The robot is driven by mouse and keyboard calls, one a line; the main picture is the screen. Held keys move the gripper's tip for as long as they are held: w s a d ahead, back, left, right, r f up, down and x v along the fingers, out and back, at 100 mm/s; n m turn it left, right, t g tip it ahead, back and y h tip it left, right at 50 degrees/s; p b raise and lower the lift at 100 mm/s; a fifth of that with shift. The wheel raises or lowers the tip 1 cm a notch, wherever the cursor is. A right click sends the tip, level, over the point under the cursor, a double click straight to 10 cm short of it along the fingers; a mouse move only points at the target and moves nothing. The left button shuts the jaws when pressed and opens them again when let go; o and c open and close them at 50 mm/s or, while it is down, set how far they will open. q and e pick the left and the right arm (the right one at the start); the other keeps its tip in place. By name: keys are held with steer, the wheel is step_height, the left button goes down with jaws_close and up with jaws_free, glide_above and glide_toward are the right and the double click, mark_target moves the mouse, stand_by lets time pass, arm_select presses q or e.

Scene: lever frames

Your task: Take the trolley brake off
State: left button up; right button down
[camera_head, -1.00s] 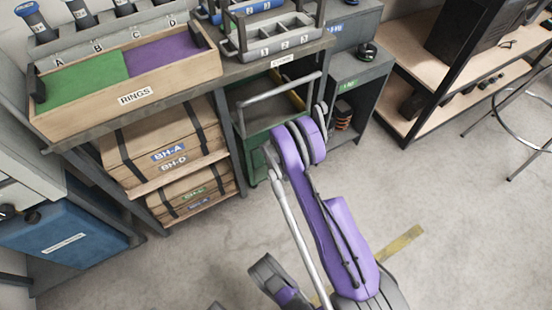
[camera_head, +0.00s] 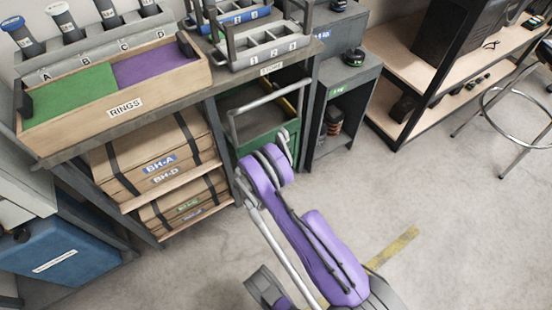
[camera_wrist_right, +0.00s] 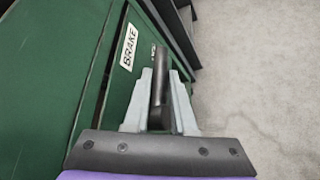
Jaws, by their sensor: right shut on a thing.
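The trolley is green; its body (camera_head: 284,132) and grey push handle (camera_head: 268,97) show under the bench in the head view. In the right wrist view its green side (camera_wrist_right: 45,70) carries a white BRAKE label (camera_wrist_right: 128,46). The dark brake lever (camera_wrist_right: 158,70) stands out beside that label. My right gripper (camera_wrist_right: 161,80) is shut on the lever, a grey finger on each side of it. In the head view, my purple right arm reaches to the trolley's front right, and its wrist hides most of the grip. My left gripper is in neither view.
The workbench (camera_head: 110,139) above holds a RINGS tray (camera_head: 150,100) and a grey rack (camera_head: 262,58). Wooden cases (camera_head: 150,160) fill the shelves left of the trolley. A grey cabinet (camera_head: 345,90) stands close on its right.

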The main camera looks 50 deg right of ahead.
steer(key=shift+d, duration=0.1)
stand_by(0.3)
steer(key=c, duration=1)
jaws_free()
steer(key=p+v, duration=0.2)
steer(key=v, duration=0.9)
